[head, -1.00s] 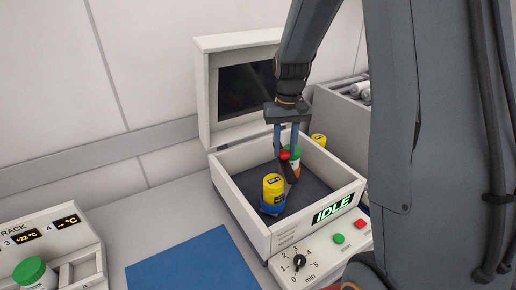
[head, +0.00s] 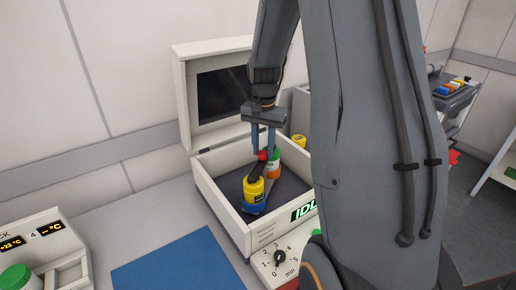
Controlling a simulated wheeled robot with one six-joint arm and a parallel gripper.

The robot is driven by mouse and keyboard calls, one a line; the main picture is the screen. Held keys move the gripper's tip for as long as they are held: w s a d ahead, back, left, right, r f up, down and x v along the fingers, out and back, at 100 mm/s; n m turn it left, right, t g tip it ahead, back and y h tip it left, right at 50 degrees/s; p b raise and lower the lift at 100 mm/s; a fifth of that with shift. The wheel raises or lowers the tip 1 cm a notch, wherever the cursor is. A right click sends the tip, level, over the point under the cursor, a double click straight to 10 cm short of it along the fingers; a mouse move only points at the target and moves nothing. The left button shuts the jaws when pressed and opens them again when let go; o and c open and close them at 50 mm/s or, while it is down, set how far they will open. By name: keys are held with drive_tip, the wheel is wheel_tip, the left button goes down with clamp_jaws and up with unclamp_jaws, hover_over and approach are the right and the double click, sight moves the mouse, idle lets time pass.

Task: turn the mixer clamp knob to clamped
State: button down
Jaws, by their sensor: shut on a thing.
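The mixer is an open white box (head: 217,205) with its lid raised. Inside, a red clamp knob (head: 262,155) sits on a dark clamp bar (head: 254,172). The bar points toward the front left and lies over the top of a yellow jar (head: 253,190), which stands upright in a blue holder (head: 254,208). My gripper (head: 263,148) points down and is shut on the red knob. Its fingers partly hide the knob. I cannot tell whether the bar touches the jar lid.
Another yellow jar (head: 298,141) shows past the box's right side. My arm hides the box's right part and some of the display (head: 303,211). A blue mat (head: 175,262) lies clear in front.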

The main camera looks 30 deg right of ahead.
sight(263, 153)
drive_tip(key=shift+w+d+r, duration=0.1)
drive_tip(key=shift+w+r, duration=0.05)
drive_tip(key=c, duration=1.5)
unclamp_jaws()
drive_tip(key=shift+o, duration=0.8)
wheel_tip(263, 153, up, 8)
drive_tip(key=b, duration=0.2)
drive_tip(key=shift+f, duration=0.2)
drive_tip(key=s+a+f+n, duration=0.3)
drive_tip(key=s+a, duration=0.2)
drive_tip(key=s+a+f+n+t+b, duration=0.1)
drive_tip(key=s+a+f+n, duration=0.2)
drive_tip(key=s+a, duration=0.2)
drive_tip(key=s+a+f+n, duration=0.3)
drive_tip(key=s+a+n, duration=0.1)
drive_tip(key=s+a, duration=0.1)
drive_tip(key=shift+s+a+b, duration=0.3)
drive_tip(key=shift+a+b, duration=0.05)
drive_tip(key=shift+a, duration=0.25)
